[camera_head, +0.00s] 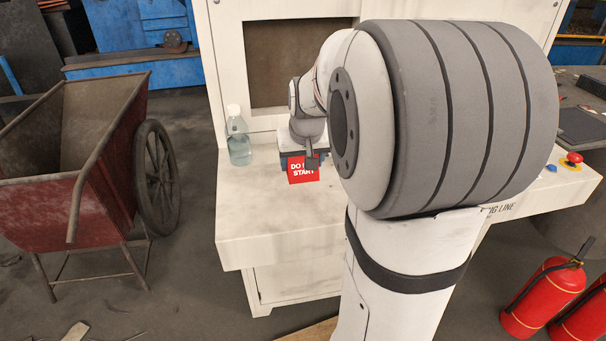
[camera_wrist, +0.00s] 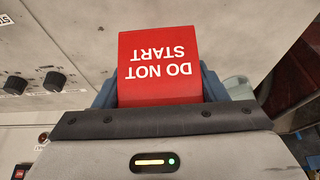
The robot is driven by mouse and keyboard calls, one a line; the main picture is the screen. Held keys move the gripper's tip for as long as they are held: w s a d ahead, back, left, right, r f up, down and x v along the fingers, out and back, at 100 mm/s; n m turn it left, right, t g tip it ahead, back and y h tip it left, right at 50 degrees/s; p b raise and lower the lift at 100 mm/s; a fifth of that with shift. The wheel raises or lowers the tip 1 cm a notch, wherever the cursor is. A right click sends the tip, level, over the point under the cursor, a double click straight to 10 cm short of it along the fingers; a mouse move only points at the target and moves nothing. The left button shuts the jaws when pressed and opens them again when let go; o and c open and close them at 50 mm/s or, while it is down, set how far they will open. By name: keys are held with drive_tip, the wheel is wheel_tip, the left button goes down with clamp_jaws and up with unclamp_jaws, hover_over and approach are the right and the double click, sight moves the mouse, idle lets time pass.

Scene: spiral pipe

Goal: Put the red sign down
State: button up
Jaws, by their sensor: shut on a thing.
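The red sign (camera_head: 303,172) reads "DO NOT START" in white letters. In the head view it is in front of the pale bench's back panel, above or on the bench top; I cannot tell whether its lower edge touches. My gripper (camera_head: 311,156) is at the sign and shut on it. In the wrist view the sign (camera_wrist: 158,62) appears upside down, just beyond the dark edge of my gripper. Blue parts (camera_wrist: 212,84) show on either side of the sign. The fingertips are largely hidden.
A clear bottle (camera_head: 239,140) stands on the bench top (camera_head: 262,215) left of the sign. The front left of the bench is bare. A red wheelbarrow (camera_head: 95,215) stands to the left. Fire extinguishers (camera_head: 540,295) and a red button (camera_head: 574,158) are at right.

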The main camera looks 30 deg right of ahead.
sight(303, 173)
drive_tip(key=shift+s+f, duration=0.1)
drive_tip(key=shift+f, duration=1.7)
drive_tip(key=shift+f+b, duration=0.1)
drive_tip(key=shift+b, duration=0.2)
drive_tip(key=shift+f, duration=0.15)
drive_tip(key=o, duration=1)
